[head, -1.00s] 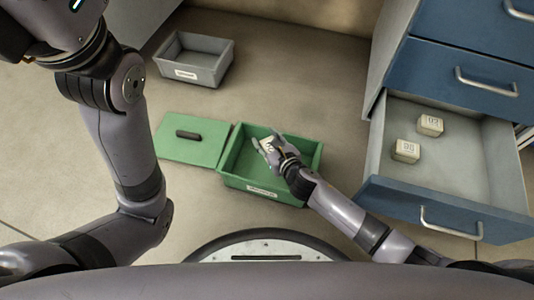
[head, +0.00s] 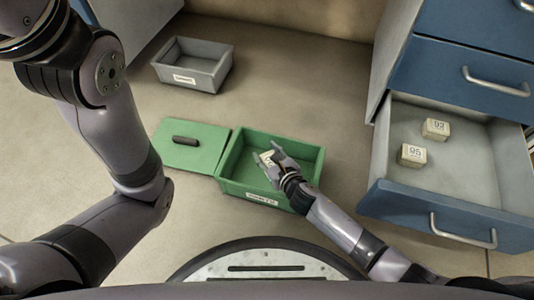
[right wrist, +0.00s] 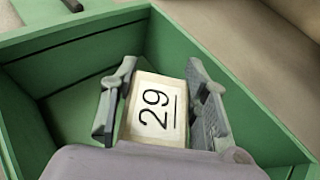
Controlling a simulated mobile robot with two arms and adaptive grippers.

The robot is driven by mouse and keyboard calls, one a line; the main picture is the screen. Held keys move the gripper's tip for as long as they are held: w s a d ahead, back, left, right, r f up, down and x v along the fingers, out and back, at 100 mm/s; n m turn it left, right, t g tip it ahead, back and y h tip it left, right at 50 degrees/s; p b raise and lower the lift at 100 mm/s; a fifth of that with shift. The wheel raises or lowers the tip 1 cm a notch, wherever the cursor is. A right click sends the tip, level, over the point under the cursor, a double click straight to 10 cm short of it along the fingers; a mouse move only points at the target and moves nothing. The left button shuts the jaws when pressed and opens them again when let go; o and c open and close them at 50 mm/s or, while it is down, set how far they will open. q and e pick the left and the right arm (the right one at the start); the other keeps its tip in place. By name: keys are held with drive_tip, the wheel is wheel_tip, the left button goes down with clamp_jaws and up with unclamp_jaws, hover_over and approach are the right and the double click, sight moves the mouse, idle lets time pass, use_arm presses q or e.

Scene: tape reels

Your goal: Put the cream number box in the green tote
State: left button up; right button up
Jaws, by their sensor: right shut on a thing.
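A cream number box (right wrist: 155,108) marked 29 sits between the fingers of my right gripper (right wrist: 160,100) in the right wrist view. The right gripper (head: 270,161) is shut on it, inside the outline of the green tote (head: 228,163). In the right wrist view the tote's green walls (right wrist: 75,45) surround the gripper and box. I cannot tell whether the box touches the tote floor. Two more cream number boxes, marked 93 (head: 435,129) and 95 (head: 412,156), lie in the open drawer (head: 455,178). My left gripper is out of view.
A green lid (head: 190,148) with a dark handle lies on the floor left of the tote. A grey bin (head: 193,64) stands behind it. The blue drawer cabinet (head: 470,60) is at the right, its bottom drawer pulled out.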

drive_tip(key=shift+f, duration=0.4)
drive_tip(key=o, duration=1.2)
drive_tip(key=shift+c, duration=0.2)
